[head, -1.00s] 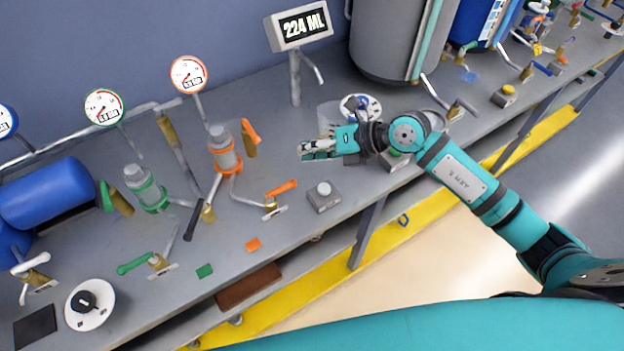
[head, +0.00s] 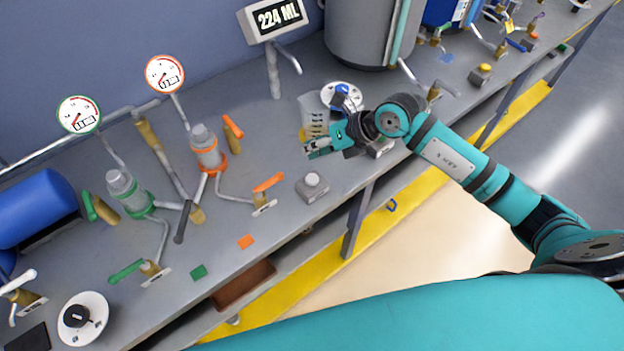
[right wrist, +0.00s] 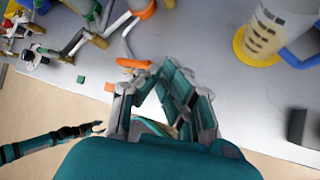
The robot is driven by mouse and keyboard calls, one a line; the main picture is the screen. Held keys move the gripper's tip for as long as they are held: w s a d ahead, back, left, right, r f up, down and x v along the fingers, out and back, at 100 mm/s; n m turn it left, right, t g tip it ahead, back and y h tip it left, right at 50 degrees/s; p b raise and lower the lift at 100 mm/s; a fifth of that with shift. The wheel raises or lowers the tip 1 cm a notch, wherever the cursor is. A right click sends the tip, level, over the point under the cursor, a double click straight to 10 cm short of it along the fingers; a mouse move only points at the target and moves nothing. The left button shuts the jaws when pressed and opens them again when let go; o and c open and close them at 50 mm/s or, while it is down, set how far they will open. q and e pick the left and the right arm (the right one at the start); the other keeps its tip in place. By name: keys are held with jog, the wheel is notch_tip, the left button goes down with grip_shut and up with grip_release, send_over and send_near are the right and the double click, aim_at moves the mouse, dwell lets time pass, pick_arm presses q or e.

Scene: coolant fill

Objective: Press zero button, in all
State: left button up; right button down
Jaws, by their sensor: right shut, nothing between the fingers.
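A small grey box with a round white button (head: 312,184) sits on the bench, right of the orange-handled valve. My right gripper (head: 310,149) is shut and empty. In the head view it appears just above the white button, between it and the clear jug; its height over the bench is hard to judge. In the right wrist view the shut fingers (right wrist: 168,75) point over the bench, and the white button cannot be made out. A display reading 224 ML (head: 278,18) stands behind. My left gripper (right wrist: 92,129) shows small in the right wrist view, its jaws unclear.
A clear jug (head: 314,116) with a yellow base and blue handle stands beside my right gripper. Orange (head: 266,184) and green (head: 126,271) valve handles, gauges and a dial (head: 83,318) lie left. A yellow button box (head: 481,74) is farther right. Bench around the white button is mostly clear.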

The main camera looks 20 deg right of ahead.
aim_at(313, 176)
notch_tip(313, 176, down, 6)
jog(key=b, duration=0.4)
jog(key=shift+f, duration=0.2)
dwell(1.0)
jog(key=shift+f+b, duration=0.3)
jog(key=shift+f, duration=0.1)
jog(key=shift+f+b, duration=0.35)
jog(key=shift+f, duration=0.2)
dwell(0.6)
dwell(0.3)
jog(key=shift+r+p, duration=0.8)
jog(key=shift+r, duration=0.2)
